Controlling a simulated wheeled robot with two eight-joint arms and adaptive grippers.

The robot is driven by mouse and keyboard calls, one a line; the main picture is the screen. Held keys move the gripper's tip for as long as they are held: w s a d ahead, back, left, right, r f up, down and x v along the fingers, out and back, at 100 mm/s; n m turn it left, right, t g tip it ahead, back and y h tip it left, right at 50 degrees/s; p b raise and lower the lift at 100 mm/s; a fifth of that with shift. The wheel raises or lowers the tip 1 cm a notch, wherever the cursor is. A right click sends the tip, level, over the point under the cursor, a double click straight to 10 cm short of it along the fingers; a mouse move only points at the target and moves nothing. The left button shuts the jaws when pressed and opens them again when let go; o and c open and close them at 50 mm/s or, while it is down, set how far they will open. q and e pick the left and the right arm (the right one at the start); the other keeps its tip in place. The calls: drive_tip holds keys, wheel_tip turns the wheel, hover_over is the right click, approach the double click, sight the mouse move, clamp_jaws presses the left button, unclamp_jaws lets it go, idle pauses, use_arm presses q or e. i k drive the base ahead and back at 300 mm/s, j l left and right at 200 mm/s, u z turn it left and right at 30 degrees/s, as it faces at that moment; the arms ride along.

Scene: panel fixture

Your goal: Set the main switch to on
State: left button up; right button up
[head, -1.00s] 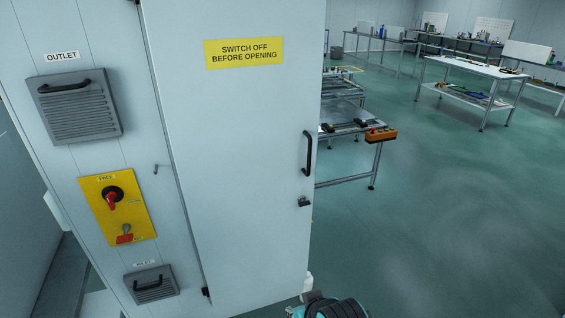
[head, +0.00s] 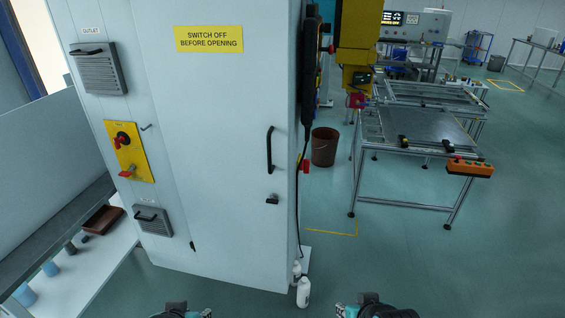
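The main switch (head: 122,140) is a red rotary handle on a black round base. It sits on a yellow plate (head: 140,163) on the left face of the tall pale cabinet (head: 215,150). The handle slants down to the left; its small lettering is too small to read. A second red part (head: 127,173) sits low on the same plate, below the switch. Teal and dark parts of my two arms show at the bottom edge, well below and to the right of the switch.
The cabinet's front door has a black handle (head: 270,150) and a yellow warning sign (head: 209,39). Grey vents (head: 98,70) flank the plate above and below. White bottles (head: 303,292) stand by the cabinet's base. A metal bench (head: 425,130) stands right; open floor lies in front.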

sight(305, 165)
drive_tip(key=k+l, duration=0.1)
drive_tip(key=l, duration=0.65)
drive_tip(key=i+l+u, duration=0.1)
drive_tip(key=i+u, duration=0.15)
drive_tip(key=u, duration=0.15)
drive_tip(key=i+l+u, duration=0.2)
drive_tip(key=u, duration=0.15)
drive_tip(key=i+l+u, duration=0.25)
drive_tip(key=u, duration=0.15)
